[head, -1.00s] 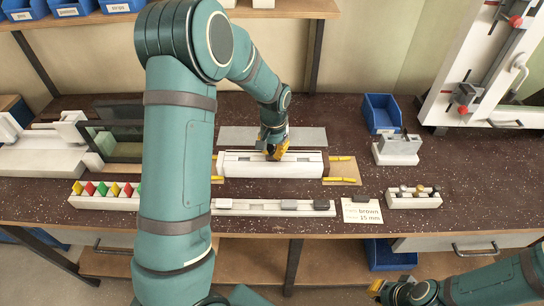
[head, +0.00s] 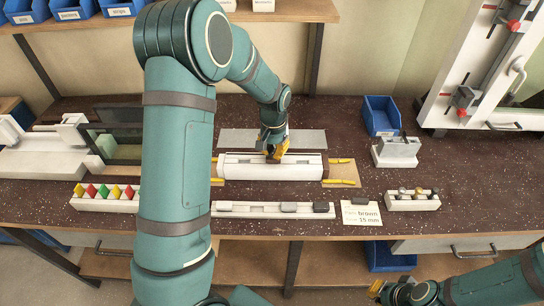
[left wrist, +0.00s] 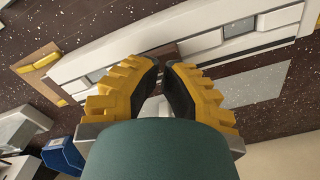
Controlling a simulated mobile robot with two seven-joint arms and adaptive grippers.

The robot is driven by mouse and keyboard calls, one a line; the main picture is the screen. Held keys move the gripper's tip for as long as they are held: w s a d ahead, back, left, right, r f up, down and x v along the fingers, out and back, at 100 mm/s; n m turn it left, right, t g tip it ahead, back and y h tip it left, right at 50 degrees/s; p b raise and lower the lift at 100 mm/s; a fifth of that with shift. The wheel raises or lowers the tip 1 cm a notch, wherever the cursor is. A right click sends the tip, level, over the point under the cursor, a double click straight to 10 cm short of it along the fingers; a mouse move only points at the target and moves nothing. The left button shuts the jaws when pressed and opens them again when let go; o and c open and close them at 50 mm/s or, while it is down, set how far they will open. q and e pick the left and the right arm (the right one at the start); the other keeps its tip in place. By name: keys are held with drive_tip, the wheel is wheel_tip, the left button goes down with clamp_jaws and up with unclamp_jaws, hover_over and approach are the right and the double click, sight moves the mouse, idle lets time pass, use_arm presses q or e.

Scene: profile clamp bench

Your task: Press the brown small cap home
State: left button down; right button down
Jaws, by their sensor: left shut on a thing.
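The white profile (head: 300,170) lies lengthwise on the bench between yellow-tipped holders. My left gripper (head: 275,153) points down at the middle of the profile's top. In the left wrist view its yellow fingers with dark pads (left wrist: 163,66) are close together at the profile (left wrist: 120,62). A small brownish piece (left wrist: 164,50), seemingly the brown small cap, shows at the fingertips; the fingers hide most of it. I cannot tell how deep it sits. My right gripper (head: 378,288) is at the lower right, away from the profile; its fingers are too small to read.
In front lies a white rail (head: 262,209) with grey pieces. A card (head: 362,216) reads "brown" and "15 mm". A white block with knobs (head: 412,203), a grey-white fixture (head: 397,152) and a blue bin (head: 381,115) stand right. Colored pieces fill a holder (head: 105,204) at left.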

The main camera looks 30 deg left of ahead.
use_arm(q)
drive_tip(key=shift+r+p, duration=1.85)
drive_tip(key=shift+r, duration=0.95)
